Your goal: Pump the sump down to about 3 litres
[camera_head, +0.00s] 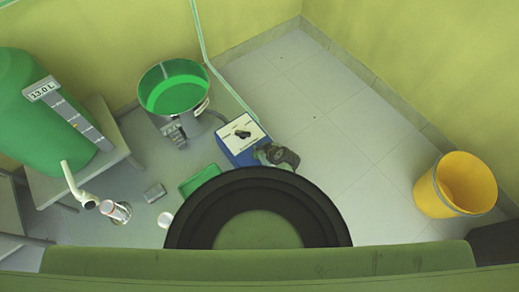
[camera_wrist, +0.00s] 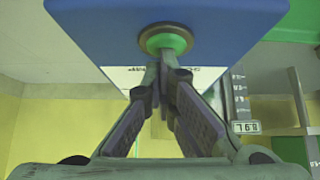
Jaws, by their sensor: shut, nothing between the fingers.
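The blue pump box (camera_head: 238,147) has a white top panel with a dark knob (camera_head: 242,133) and stands on the floor. My gripper (camera_head: 268,154) is shut and empty at the box's near side. In the wrist view my gripper (camera_wrist: 167,62) has its tips at a round green button (camera_wrist: 166,41) on the blue face (camera_wrist: 100,25). The tips overlap the button's edge; whether they press it, I cannot tell. The metal sump pot (camera_head: 172,92) holds green liquid. A small readout (camera_wrist: 246,127) in the wrist view is upside down and hard to read.
A green tank (camera_head: 30,120) on a grey table reads 13.0 L on its gauge (camera_head: 42,89). A green tray (camera_head: 200,180) lies near the box. A yellow bucket (camera_head: 455,185) stands at the right. A hose (camera_head: 199,40) runs down the wall; the floor at centre right is clear.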

